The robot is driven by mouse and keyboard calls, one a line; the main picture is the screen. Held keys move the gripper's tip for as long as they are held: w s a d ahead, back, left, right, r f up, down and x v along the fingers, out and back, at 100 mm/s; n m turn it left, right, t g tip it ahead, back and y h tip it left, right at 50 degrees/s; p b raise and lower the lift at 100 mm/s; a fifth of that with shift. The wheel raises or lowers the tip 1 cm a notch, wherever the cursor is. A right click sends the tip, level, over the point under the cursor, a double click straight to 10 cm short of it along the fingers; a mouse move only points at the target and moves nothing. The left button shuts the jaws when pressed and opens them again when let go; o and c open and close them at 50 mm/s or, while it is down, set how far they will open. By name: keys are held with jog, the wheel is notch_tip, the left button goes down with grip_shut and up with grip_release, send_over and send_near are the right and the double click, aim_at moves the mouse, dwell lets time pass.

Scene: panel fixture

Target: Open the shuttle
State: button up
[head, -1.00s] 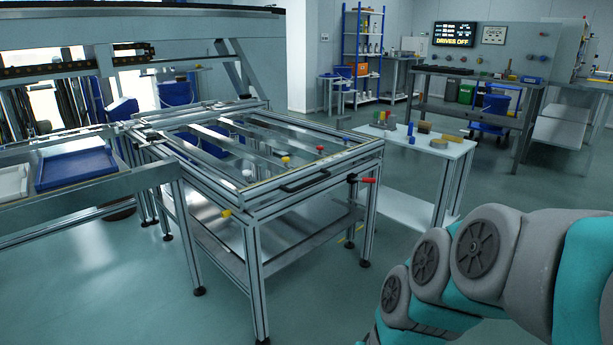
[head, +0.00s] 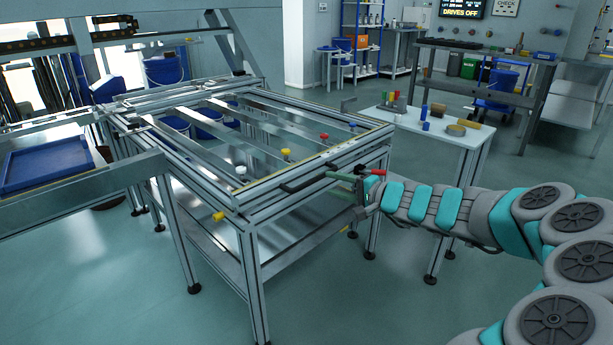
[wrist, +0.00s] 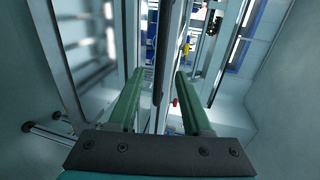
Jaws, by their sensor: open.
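The shuttle looks to be the aluminium frame (head: 200,176) with several cross bars, on top of the metal stand in the head view. A dark bar handle (head: 297,184) is on its near right edge. My gripper (head: 335,180) is at the right end of this handle. In the wrist view, my gripper (wrist: 160,76) is open, its two green fingers apart. The dark handle bar (wrist: 160,45) runs between the fingers, with gaps showing on both sides. Whether the bar is deep between them, I cannot tell.
A red-handled lever (head: 377,172) sits by my wrist at the stand's right corner. A yellow knob (head: 219,216) is on the near left side. A white side table (head: 450,138) with small items stands behind. A blue tray (head: 48,165) is at left. Open floor lies in front.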

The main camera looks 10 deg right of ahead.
aim_at(317, 180)
jog(key=shift+p+x, duration=0.35)
jog(key=shift+x, duration=3.45)
grip_shut()
